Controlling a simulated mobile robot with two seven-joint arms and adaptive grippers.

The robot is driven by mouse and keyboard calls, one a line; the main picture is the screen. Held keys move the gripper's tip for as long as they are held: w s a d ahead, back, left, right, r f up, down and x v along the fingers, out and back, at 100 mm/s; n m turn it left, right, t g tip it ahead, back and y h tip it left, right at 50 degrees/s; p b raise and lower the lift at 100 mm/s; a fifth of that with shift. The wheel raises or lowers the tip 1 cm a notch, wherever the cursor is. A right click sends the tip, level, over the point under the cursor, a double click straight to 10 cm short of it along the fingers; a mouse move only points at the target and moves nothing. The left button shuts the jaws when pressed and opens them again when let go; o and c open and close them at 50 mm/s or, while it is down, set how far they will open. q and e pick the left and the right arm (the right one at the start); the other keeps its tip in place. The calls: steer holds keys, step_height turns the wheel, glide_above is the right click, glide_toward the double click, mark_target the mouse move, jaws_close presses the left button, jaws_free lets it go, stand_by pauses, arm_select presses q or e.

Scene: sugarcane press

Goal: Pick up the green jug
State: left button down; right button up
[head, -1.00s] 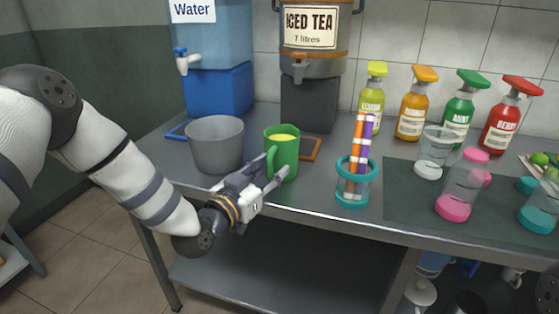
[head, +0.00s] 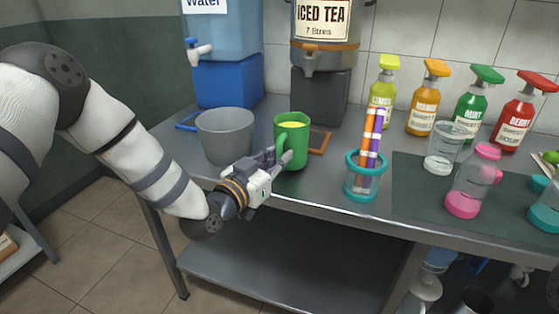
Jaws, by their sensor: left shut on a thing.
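The green jug (head: 293,139) stands on the steel counter, below the iced tea dispenser, with yellow liquid showing at its top. Its handle faces left and toward me. My left gripper (head: 281,158) is at the handle side of the jug, with its fingers shut on the handle. The jug looks upright; I cannot tell whether its base is clear of the counter. My right gripper is not in view.
A grey bucket (head: 225,137) stands just left of the jug. A teal holder (head: 363,186) with several straws is to its right. Shakers, syrup bottles and a dark mat (head: 412,190) lie farther right. The counter's front edge (head: 310,207) is close below.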

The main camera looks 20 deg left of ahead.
arm_select(q)
steer(key=s+d+r+p, duration=0.3)
steer(key=s+d+r, duration=0.4)
steer(key=s+r, duration=0.4)
steer(key=shift+s+d+r, duration=0.35)
steer(key=shift+r, duration=0.05)
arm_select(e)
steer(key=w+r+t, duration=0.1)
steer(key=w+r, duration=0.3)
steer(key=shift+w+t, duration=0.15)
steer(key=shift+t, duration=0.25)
